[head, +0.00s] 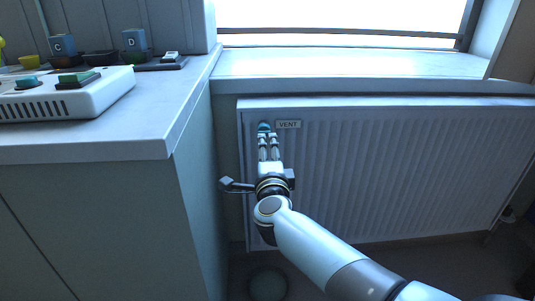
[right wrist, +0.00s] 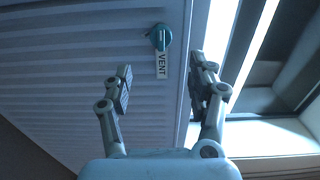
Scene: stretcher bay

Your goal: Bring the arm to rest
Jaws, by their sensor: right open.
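My right arm reaches in from the lower right of the head view. Its gripper (head: 269,145) points at the upper left corner of the ribbed radiator (head: 390,170). In the right wrist view the gripper (right wrist: 160,85) is open, with nothing between its fingers. A teal knob (right wrist: 160,37) with a white VENT label (right wrist: 162,65) lies beyond the fingertips, apart from them in that view. In the head view the teal knob (head: 264,127) shows just above the fingertips, beside the label (head: 288,124). My left gripper is in neither view.
A counter (head: 150,125) stands at the left, its side panel close to my gripper. It holds a white device (head: 60,98), blue items (head: 62,45) and a yellow cup (head: 29,61). A window sill (head: 370,65) juts out above the radiator. Floor space shows below the radiator.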

